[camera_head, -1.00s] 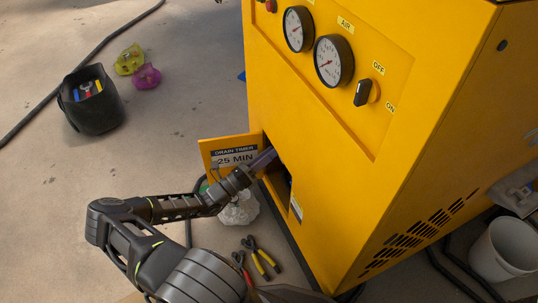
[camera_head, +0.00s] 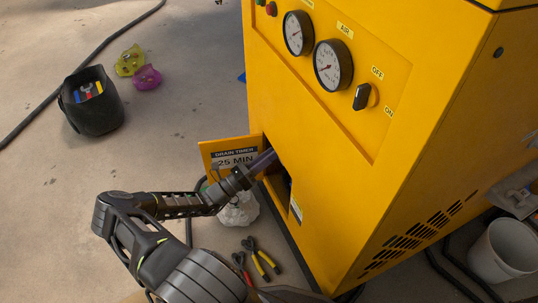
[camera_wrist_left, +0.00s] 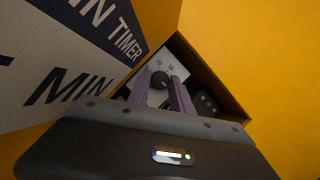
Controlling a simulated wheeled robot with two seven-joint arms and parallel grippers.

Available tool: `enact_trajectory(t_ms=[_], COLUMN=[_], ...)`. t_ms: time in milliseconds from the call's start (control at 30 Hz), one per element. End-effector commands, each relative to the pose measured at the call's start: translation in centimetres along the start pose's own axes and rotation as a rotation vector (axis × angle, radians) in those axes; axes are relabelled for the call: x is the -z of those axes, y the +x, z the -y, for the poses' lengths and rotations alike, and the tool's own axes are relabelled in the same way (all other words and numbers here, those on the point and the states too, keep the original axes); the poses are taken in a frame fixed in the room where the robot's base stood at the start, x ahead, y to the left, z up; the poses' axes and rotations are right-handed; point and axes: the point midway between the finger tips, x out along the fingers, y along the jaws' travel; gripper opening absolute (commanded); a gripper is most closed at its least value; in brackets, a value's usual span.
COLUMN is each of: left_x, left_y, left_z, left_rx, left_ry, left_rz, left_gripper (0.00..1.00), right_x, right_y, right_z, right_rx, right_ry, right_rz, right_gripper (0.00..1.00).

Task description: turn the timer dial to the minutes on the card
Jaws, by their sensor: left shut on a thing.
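The card (camera_head: 236,158) on the open door reads "DRAIN TIMER 25 MIN"; part of it also shows large in the left wrist view (camera_wrist_left: 75,62). The timer dial (camera_wrist_left: 160,79) is a dark round knob on a white numbered face (camera_wrist_left: 153,97) inside the recess. My left gripper (camera_wrist_left: 163,86) reaches into the opening, its two fingers shut on the dial from either side. In the head view the left gripper (camera_head: 268,160) enters the opening and the dial is hidden. The dial's setting cannot be read. My right gripper is not in view.
The yellow cabinet (camera_head: 390,190) has two gauges and an off/on switch (camera_head: 362,97). The opening's walls surround the left fingers closely. A dark socket-like part (camera_wrist_left: 205,103) sits beside the dial. Pliers (camera_head: 260,258) and a white crumpled bundle (camera_head: 240,210) lie on the floor below.

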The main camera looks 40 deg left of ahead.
Motion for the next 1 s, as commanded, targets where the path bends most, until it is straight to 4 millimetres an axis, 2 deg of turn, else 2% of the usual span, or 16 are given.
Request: enact_trajectory(t_ms=[167,200,300,667,767,1000], left_x=[0.0,0.0,0.0,0.0,-0.1,-0.1], left_y=[0.0,0.0,0.0,-0.5,-1.5,-5.4], left_z=[0.0,0.0,0.0,0.0,0.0,0.0], left_rx=[0.0,0.0,0.0,-0.002,-0.003,-0.003], left_ry=[0.0,0.0,0.0,-0.001,0.0,-0.001], left_rz=[0.001,0.001,0.001,0.001,0.0,0.001], left_gripper=[0.0,0.27,0.35,0.35,0.35,0.35], right_x=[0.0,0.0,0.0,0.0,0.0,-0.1], right_y=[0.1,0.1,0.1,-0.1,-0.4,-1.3], right_z=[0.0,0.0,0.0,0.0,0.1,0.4], right_rx=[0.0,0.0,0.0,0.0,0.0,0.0], right_ry=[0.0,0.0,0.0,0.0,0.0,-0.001], right_rz=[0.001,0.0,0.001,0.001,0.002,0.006], right_gripper=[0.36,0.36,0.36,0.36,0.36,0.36])
